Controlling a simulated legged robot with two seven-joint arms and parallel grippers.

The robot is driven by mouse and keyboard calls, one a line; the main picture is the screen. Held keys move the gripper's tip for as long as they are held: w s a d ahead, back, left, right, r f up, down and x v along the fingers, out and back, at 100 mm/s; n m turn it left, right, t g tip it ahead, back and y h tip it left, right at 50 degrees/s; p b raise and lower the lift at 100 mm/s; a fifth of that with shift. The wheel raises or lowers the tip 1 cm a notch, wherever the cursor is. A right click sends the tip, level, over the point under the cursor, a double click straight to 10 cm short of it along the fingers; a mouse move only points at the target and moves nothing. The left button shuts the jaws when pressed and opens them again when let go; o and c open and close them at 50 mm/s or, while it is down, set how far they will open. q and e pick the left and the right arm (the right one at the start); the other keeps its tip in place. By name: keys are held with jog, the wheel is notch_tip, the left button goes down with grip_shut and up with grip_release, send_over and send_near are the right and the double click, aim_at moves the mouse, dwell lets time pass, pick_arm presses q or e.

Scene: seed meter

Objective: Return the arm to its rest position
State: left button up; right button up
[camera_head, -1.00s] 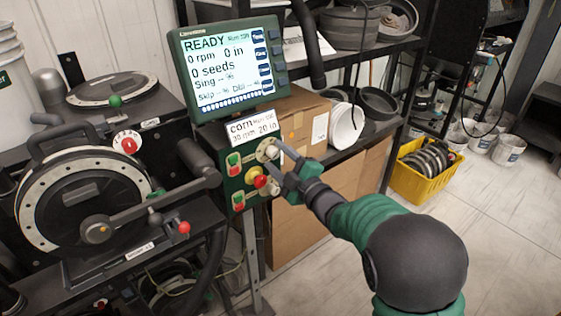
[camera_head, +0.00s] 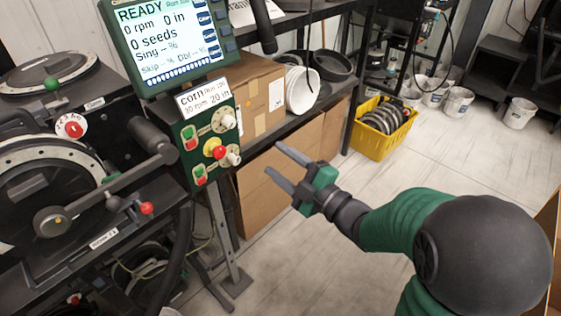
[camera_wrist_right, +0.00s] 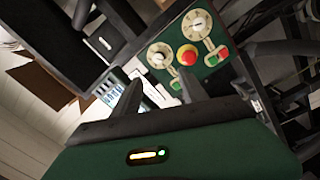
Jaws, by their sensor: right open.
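My right gripper (camera_head: 279,167) is open and empty in the head view. It hangs in the air to the right of the green control panel (camera_head: 205,170), clear of it, in front of the cardboard boxes. In the right wrist view its fingers (camera_wrist_right: 160,97) are spread apart with nothing between them, and the control panel (camera_wrist_right: 223,63) with its knobs, red button and switches lies beyond them. My right arm (camera_head: 400,222) comes in from the lower right. My left gripper does not show.
The monitor (camera_head: 165,48) above the panel reads READY, 0 rpm, 0 seeds. The seed meter (camera_head: 45,185) with its crank stands at left. Cardboard boxes (camera_head: 262,190) stand under the shelf. A yellow crate (camera_head: 375,140) sits on the floor, which is open at right.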

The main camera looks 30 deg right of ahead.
notch_tip(320, 180, down, 15)
jog(key=s+d+m+g+h, duration=0.2)
jog(key=m+g+h, duration=0.45)
jog(key=m, duration=0.35)
jog(key=s+a+f+m+g, duration=0.3)
jog(key=s+f+m+g, duration=0.1)
jog(key=s+f+g, duration=0.15)
jog(key=s+a+f+m+g+y, duration=0.1)
jog(key=s+a+f+m+g, duration=0.2)
jog(key=s, duration=0.5)
notch_tip(320, 180, up, 13)
jog(key=n+p, duration=0.1)
jog(key=p, duration=1.2)
jog(key=shift+a+r, duration=0.15)
jog(key=shift+a, duration=0.2)
